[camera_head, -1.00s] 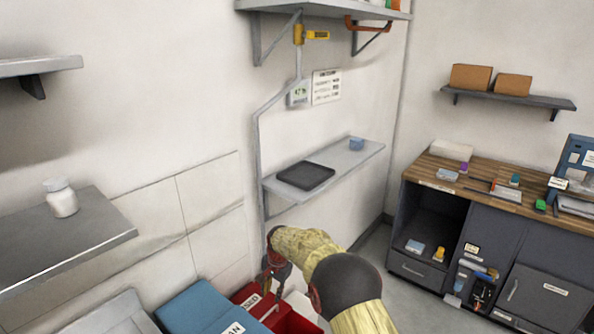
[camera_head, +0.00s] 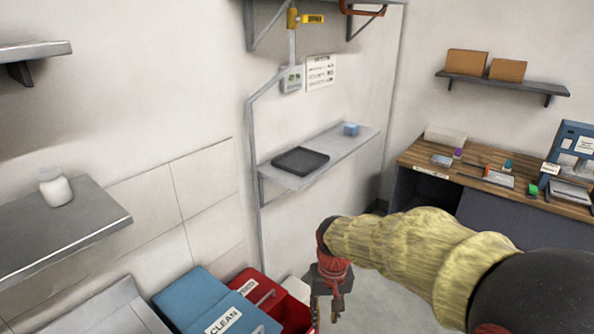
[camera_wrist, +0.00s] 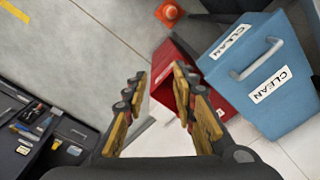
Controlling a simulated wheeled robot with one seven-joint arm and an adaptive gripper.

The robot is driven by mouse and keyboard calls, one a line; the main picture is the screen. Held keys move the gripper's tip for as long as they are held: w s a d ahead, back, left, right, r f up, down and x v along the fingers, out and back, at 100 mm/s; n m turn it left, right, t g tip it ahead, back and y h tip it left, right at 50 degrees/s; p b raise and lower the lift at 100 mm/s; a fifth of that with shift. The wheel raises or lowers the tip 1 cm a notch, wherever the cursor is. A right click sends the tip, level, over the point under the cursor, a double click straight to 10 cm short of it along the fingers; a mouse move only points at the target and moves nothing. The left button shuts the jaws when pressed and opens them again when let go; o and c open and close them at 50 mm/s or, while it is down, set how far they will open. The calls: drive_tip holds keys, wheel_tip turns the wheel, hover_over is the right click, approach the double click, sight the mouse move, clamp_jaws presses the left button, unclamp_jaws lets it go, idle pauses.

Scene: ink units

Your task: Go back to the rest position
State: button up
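My gripper (camera_head: 327,306) hangs pointing down at the lower middle of the head view, to the right of the red bin (camera_head: 290,305). The yellow-sleeved arm reaches to it from the lower right. The red bin (camera_wrist: 180,62) and the blue bin labelled CLEAN (camera_wrist: 262,110) lie beyond the fingers on the right.
The blue bin (camera_head: 205,300) stands left of the red one. A wall shelf (camera_head: 340,150) holds a dark tray (camera_head: 300,161) and a blue box (camera_head: 351,129). A wooden-topped workbench (camera_head: 480,180) stands right. An orange cone (camera_wrist: 169,12) is on the floor.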

drive_tip(key=s+d+r+t, duration=0.2)
drive_tip(key=s+d+r, duration=0.4)
drive_tip(key=s, duration=0.4)
drive_tip(key=s+d+r+m+t, duration=0.1)
drive_tip(key=s+d+r+t, duration=0.2)
drive_tip(key=s+d+r, duration=0.3)
drive_tip(key=s+r, duration=0.3)
drive_tip(key=shift+s, duration=0.4)
idle(0.4)
